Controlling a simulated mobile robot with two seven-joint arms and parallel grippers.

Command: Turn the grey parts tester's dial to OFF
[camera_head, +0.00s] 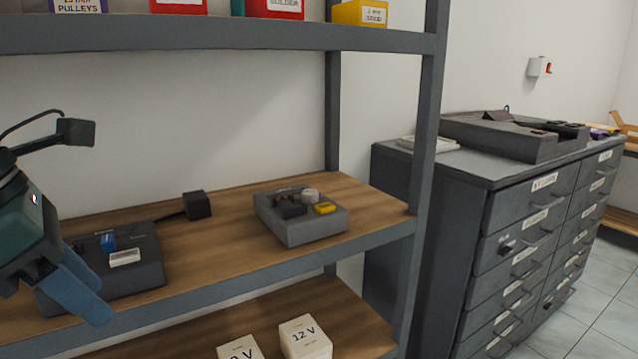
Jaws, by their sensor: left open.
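A grey box-shaped device (318,229) stands on the right half of the wooden shelf. It has a pale round knob (310,194) on top at the back, a dark part beside it and a yellow piece (325,208). It looks like the tester, but its markings and dial setting are too small to read. My left gripper (75,293) is open at the left edge, its blue fingers pointing down and right. It is well left of that device and in front of another grey device (140,275), whose left part it hides. My right gripper is out of view.
The left grey device carries a blue piece (108,242) and a white label. A small black block (197,205) stands behind, between the devices. A shelf upright (426,120) rises on the right. White 12 V boxes (305,338) stand below. A drawer cabinet (480,200) is at right.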

